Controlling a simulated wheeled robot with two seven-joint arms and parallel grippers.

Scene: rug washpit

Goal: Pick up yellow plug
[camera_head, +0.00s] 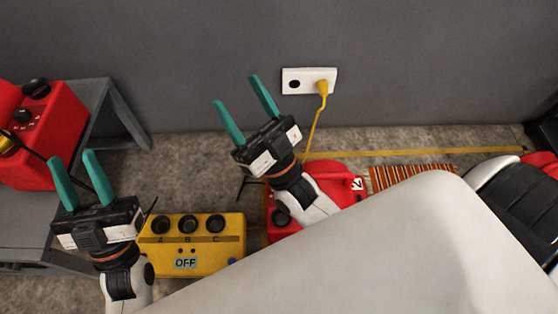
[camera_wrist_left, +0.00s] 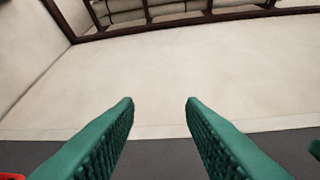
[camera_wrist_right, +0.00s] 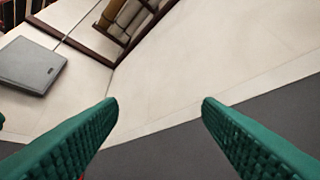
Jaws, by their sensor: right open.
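The yellow plug (camera_head: 323,87) sits in the right socket of a white wall outlet (camera_head: 298,80) in the head view. Its yellow cord (camera_head: 313,128) hangs down to the floor. My right gripper (camera_head: 241,98) is open and empty, to the left of the plug and apart from it. My left gripper (camera_head: 75,171) is open and empty at the far left, by the grey table. The wrist views show the open green fingers of the left (camera_wrist_left: 160,105) and right (camera_wrist_right: 156,105) grippers with nothing between them; the plug is in neither.
A yellow box (camera_head: 205,262) with sockets A, B, C and an OFF display stands on the floor. A red machine (camera_head: 45,140) is on the grey table (camera_head: 100,100). Another red object (camera_head: 340,180) is partly behind my right arm. The wall before the outlet is clear.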

